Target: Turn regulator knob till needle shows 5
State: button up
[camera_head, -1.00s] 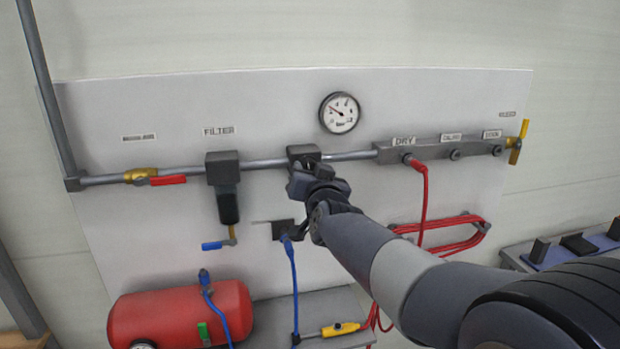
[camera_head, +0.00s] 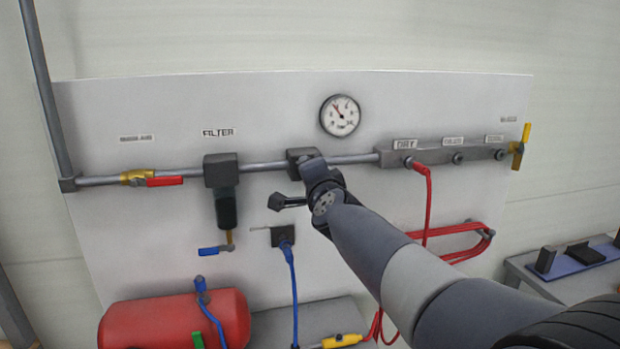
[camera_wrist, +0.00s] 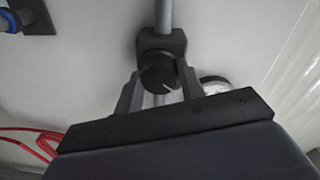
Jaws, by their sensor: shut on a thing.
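The round white gauge (camera_head: 340,115) hangs on the panel above the pipe. Its needle points up and slightly left, near the upper-left numbers; the exact value is too small to read. The dark regulator (camera_head: 298,154) sits on the pipe below and left of the gauge, partly hidden by my wrist.
The filter (camera_head: 221,170) hangs on the pipe to the left, beside a red-handled valve (camera_head: 165,181). The manifold (camera_head: 430,152) with a red hose (camera_head: 428,200) is to the right. A red tank (camera_head: 175,320) and a blue hose (camera_head: 290,265) are below.

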jog(key=shift+m, duration=1)
jog(key=o, duration=1)
jog(key=shift+s, duration=0.1)
jog(key=v, duration=1)
jog(key=shift+s+p, duration=0.3)
jog(key=shift+d, duration=0.15)
dwell(1.6)
